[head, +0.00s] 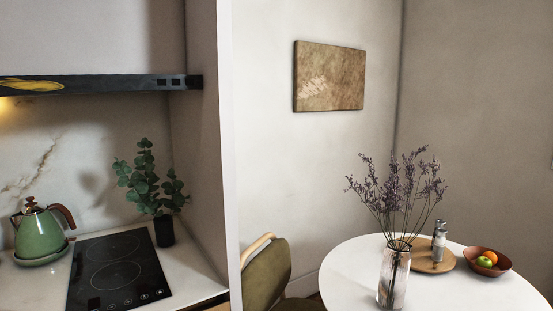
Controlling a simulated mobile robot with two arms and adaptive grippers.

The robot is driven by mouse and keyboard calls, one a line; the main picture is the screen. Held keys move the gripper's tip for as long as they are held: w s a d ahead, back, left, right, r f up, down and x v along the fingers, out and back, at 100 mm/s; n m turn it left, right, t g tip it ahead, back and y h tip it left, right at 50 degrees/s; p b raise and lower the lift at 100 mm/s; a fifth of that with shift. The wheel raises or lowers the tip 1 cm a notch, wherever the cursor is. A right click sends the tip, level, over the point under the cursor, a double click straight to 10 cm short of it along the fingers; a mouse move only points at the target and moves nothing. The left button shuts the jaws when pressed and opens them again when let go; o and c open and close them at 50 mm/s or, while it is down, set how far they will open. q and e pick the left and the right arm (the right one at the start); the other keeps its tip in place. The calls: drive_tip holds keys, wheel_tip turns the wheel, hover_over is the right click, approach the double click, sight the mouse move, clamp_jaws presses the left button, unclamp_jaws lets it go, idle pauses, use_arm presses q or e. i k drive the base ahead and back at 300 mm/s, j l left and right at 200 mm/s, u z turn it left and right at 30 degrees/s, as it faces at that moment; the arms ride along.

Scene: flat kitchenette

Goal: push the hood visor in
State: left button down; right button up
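The hood visor (120,83) is a thin dark strip at the upper left, above the hob, with two small dark switches near its right end. A yellow patch shows on its left part, and a warm light glows on the wall under its left end. How far it stands out from the cabinet above is hard to tell from this angle. Neither of my grippers is in view.
A black hob (118,272), a green kettle (39,235) and a plant in a dark pot (164,230) are on the counter below. A partition (215,140) borders the niche. Right of it stand a chair (267,275) and a round white table (345,270).

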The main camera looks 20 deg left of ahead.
sight(21, 85)
drive_tip(key=u, duration=1.5)
